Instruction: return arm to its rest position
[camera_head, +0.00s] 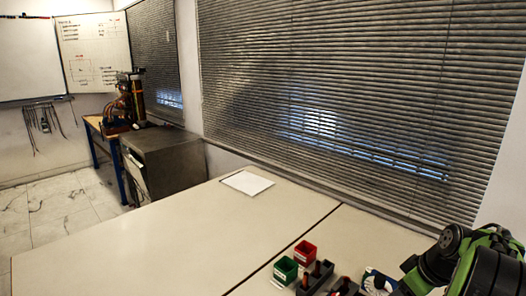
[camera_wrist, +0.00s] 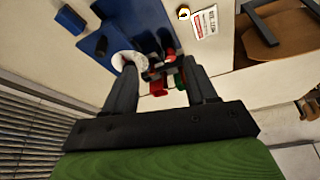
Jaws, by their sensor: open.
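My gripper (camera_wrist: 160,72) shows in the wrist view with its two dark fingers apart and nothing clasped between them. Beyond the fingers lie a round white piece (camera_wrist: 130,60), a red bin (camera_wrist: 158,88) and a green bin (camera_wrist: 181,80), on or beside a blue surface (camera_wrist: 135,25). In the head view my green and black arm (camera_head: 470,262) is at the lower right, over the table's right side. The fingers are not visible there.
The pale table (camera_head: 150,240) is mostly clear. Near its front right stand the red bin (camera_head: 305,252), the green bin (camera_head: 285,270) and a dark block with brown pegs (camera_head: 316,277). A white sheet (camera_head: 247,182) lies further back. Window blinds (camera_head: 350,90) border the table.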

